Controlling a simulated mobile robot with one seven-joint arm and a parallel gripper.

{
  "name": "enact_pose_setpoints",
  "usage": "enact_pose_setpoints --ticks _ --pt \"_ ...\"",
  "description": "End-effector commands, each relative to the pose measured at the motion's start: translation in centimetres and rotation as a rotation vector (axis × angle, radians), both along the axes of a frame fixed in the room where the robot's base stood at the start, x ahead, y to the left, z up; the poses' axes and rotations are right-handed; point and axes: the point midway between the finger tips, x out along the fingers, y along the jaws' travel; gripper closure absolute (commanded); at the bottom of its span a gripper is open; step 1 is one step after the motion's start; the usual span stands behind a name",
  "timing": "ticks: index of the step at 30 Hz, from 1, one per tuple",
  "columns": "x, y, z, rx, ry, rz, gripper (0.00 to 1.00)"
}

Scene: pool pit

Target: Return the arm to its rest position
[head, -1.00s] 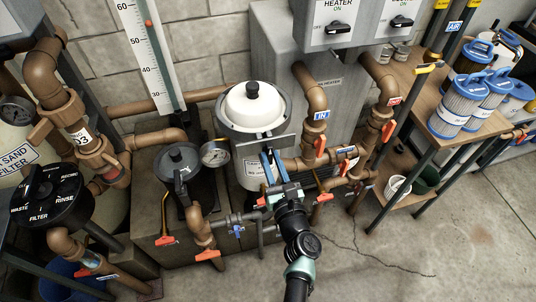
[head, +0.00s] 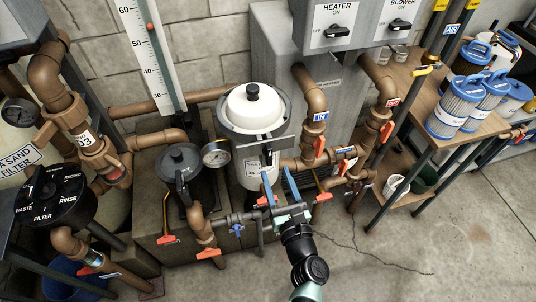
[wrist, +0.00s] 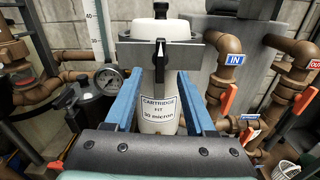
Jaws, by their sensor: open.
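My gripper (head: 279,184) is in the lower middle of the head view, with its two blue fingers apart. It is in front of the white cartridge filter housing (head: 250,170), and nothing shows between the fingers. In the wrist view the blue fingers (wrist: 160,105) stand either side of the housing (wrist: 158,90), whose label reads "CARTRIDGE FIT 30 micron". The housing stands upright with its white lid on and a grey clamp around its top. Whether the fingers touch the housing cannot be told, but they look apart from it.
Brown pipes with red-handled valves (head: 319,147) run right of the housing. A pressure gauge (head: 215,155) and dark pump pot (head: 179,165) stand left. A wooden bench (head: 440,122) holds blue-capped cartridges (head: 459,105). The floor (head: 430,240) at lower right is clear.

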Motion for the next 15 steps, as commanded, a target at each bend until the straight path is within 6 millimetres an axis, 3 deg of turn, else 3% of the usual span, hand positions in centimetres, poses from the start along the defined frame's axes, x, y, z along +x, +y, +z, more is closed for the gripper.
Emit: enact_pose_setpoints --ticks 6,15 --pt "-1.9 -0.7 0.1 -0.001 0.000 -0.001 0.45" --pt "-1.9 -0.7 0.0 0.000 -0.001 -0.001 0.45"
